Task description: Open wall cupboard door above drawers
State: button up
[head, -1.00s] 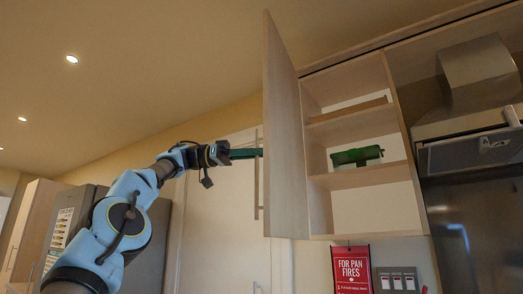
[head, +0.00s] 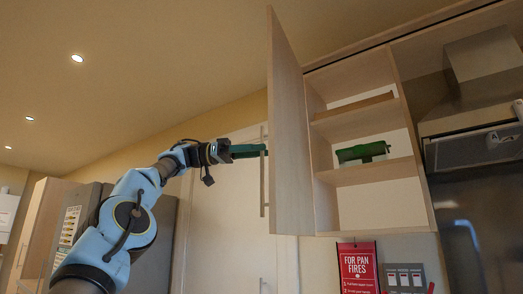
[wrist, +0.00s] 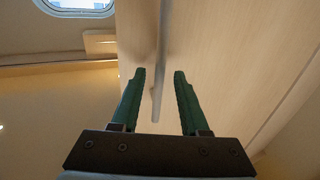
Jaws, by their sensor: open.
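The wall cupboard door (head: 289,140) is pale wood and stands swung wide open, hinged beside the open shelves of the cupboard (head: 372,205). Its slim vertical bar handle (head: 262,185) is on the outer face, to the left in the head view. My gripper (head: 250,151) reaches in from the left at the handle, with its green fingers level with the bar's upper part. In the wrist view my gripper (wrist: 160,75) is open, and the pale handle (wrist: 157,95) shows between the two fingers. I cannot tell whether a finger touches it.
A green object (head: 362,152) sits on a cupboard shelf. A range hood (head: 474,120) is to the right. A red pan-fire sign (head: 357,268) and switches (head: 404,278) are below. A tall pale cabinet (head: 215,215) stands behind my arm.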

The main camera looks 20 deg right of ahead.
jog(key=p+v, duration=0.3)
jog(key=v, duration=0.6)
jog(key=shift+w+a, duration=0.15)
jog(key=shift+w, duration=0.05)
